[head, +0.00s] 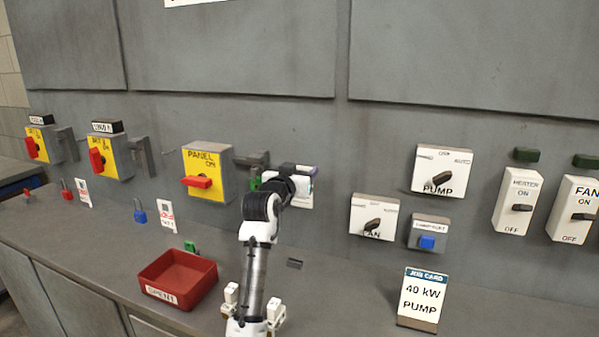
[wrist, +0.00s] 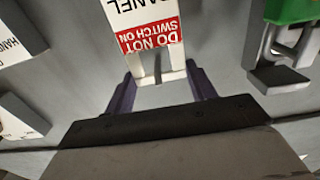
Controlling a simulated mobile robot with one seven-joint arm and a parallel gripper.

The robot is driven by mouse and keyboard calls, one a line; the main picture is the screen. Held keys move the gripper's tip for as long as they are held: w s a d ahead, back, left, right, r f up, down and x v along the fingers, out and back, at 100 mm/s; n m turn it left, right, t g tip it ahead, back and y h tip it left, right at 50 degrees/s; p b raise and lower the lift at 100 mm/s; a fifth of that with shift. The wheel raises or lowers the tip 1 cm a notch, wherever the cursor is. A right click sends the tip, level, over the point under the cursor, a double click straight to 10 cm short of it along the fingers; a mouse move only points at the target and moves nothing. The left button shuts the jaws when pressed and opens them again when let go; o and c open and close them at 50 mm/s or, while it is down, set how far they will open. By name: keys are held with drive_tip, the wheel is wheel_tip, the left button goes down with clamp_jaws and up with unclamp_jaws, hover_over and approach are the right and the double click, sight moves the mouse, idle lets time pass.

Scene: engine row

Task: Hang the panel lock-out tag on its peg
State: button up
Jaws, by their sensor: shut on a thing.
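My gripper (head: 290,181) is raised in front of the grey wall, right of the yellow PANEL switch box (head: 210,160) with its red handle. In the wrist view, my gripper (wrist: 160,80) is shut on the tag (wrist: 150,38), a white card with a red "DO NOT SWITCH ON" band, upside down there. In the head view the tag (head: 306,187) is mostly behind the gripper. A green padlock (wrist: 292,10) hangs on a grey bracket (wrist: 277,77) at the wrist view's upper right, apart from the tag. I cannot make out the tag's peg clearly.
A red tray (head: 178,280) stands on the bench, with a green item (head: 190,247) behind it. A blue padlock (head: 140,213) and another tag (head: 166,215) are further left. A job card (head: 421,298) stands at right. FAN (head: 374,216) and PUMP (head: 441,171) switches are on the wall.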

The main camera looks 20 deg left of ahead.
drive_tip(key=o, duration=1.3)
